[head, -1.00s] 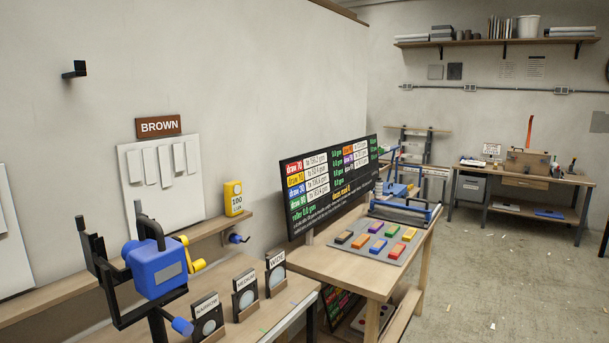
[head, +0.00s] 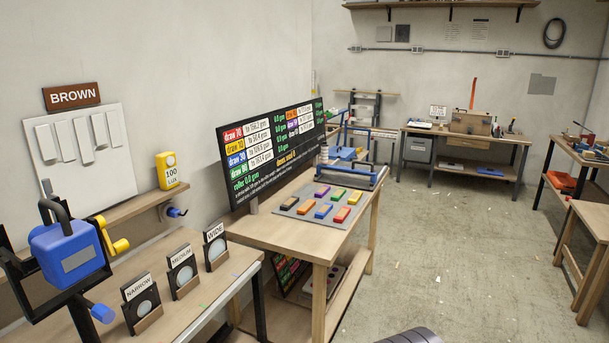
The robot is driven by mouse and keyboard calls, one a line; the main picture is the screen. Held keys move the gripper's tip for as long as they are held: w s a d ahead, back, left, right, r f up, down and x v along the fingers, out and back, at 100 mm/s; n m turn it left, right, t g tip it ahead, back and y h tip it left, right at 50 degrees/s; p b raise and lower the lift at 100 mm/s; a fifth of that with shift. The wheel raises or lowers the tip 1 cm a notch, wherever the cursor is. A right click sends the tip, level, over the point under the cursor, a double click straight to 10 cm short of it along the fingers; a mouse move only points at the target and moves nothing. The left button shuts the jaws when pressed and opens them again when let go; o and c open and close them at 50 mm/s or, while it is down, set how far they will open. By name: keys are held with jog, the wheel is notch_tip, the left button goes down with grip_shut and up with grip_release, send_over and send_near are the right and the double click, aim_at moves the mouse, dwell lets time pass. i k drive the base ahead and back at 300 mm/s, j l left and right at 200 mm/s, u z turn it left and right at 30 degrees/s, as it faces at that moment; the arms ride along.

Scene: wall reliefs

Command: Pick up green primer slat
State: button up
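The green primer slat (head: 338,195) lies in the back row on a grey mat (head: 303,227), between a purple slat (head: 321,191) and a yellow slat (head: 355,198). The front row holds a dark slat (head: 289,203), an orange slat (head: 306,207), a blue slat (head: 323,211) and a red slat (head: 342,214). The mat lies on a wooden bench (head: 310,245). My gripper is not in view; only a dark rounded part, probably of my arm, shows at the bottom edge.
A chart board (head: 270,155) stands along the bench's wall side. A blue-handled frame (head: 352,177) stands behind the mat. The nearer bench carries a blue lamp (head: 68,252) and labelled discs (head: 183,272). Open concrete floor (head: 440,245) lies right of the benches.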

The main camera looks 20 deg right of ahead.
aim_at(337, 195)
jog(key=i+l+z, duration=1.05)
jog(key=i, duration=0.2)
jog(key=i+l+z, duration=0.3)
jog(key=i, duration=0.2)
jog(key=i+z, duration=0.25)
jog(key=i, duration=0.3)
jog(key=i+u, duration=0.25)
jog(key=i, duration=0.4)
jog(key=i+l+u, duration=0.2)
jog(key=i, duration=0.45)
jog(key=i+u, duration=0.15)
jog(key=u, duration=0.25)
jog(key=i+u, duration=0.2)
jog(key=u, duration=0.2)
jog(key=i+l+u, duration=0.15)
jog(key=u, duration=0.25)
jog(key=i+l+u, duration=0.1)
jog(key=u, duration=0.35)
jog(key=i+l+u, duration=0.1)
jog(key=u, duration=0.25)
jog(key=i+l+u, duration=0.15)
jog(key=u, duration=0.15)
jog(key=i+l+u, duration=0.2)
jog(key=u, duration=0.15)
